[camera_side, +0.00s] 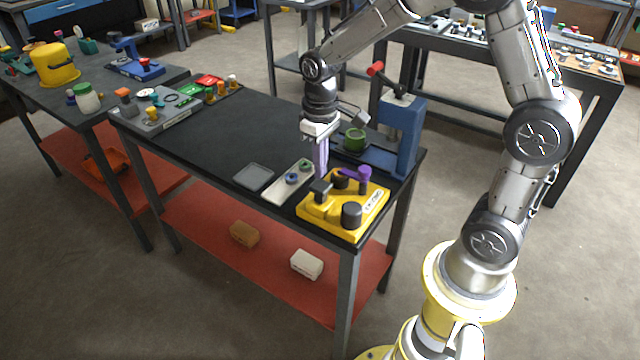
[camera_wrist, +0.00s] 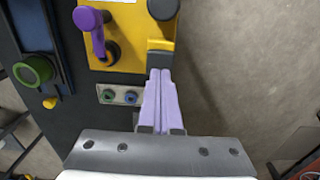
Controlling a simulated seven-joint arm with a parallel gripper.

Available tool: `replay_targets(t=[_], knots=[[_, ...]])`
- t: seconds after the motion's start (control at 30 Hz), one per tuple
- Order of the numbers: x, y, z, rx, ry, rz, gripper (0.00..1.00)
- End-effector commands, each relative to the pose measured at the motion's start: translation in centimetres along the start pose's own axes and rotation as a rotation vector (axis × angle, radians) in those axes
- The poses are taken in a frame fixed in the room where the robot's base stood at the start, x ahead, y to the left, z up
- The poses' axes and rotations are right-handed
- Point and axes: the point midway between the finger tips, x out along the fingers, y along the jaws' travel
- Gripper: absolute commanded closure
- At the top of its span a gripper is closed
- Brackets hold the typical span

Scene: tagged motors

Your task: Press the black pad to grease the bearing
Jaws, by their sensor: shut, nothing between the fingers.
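A yellow unit (camera_side: 335,222) sits at the near right corner of the dark table. A black square pad (camera_side: 320,187) stands on its left side; in the wrist view the pad (camera_wrist: 160,61) is partly covered by my fingers. The unit also carries a round black knob (camera_side: 351,214), a purple lever (camera_side: 358,173) and another dark round part beside the lever. My gripper (camera_side: 321,174) is shut and empty, its lavender fingers pointing down at the pad. In the wrist view the fingertips (camera_wrist: 160,72) overlap the pad's edge; I cannot tell whether they touch it. Which part is the bearing is unclear.
A pale tray (camera_side: 275,196) with small rings lies left of the unit. A blue press (camera_side: 402,130) with a red-tipped handle and a green ring (camera_side: 355,139) stand behind. A grey flat plate (camera_side: 254,177) lies farther left. The table's middle is clear.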

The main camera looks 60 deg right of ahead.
Motion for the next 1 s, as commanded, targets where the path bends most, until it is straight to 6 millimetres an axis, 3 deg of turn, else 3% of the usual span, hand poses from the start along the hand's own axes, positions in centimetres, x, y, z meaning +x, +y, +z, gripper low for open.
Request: replay_targets(t=[0.5, 0.9, 1.0], knots=[[-4.6, 0.0, 0.0, 0.000, 0.002, 0.000, 1.00], [-5.1, -0.1, 0.0, -0.001, 0.002, 0.000, 1.00], [-6.2, -0.3, -0.1, -0.008, 0.034, 0.003, 1.00]])
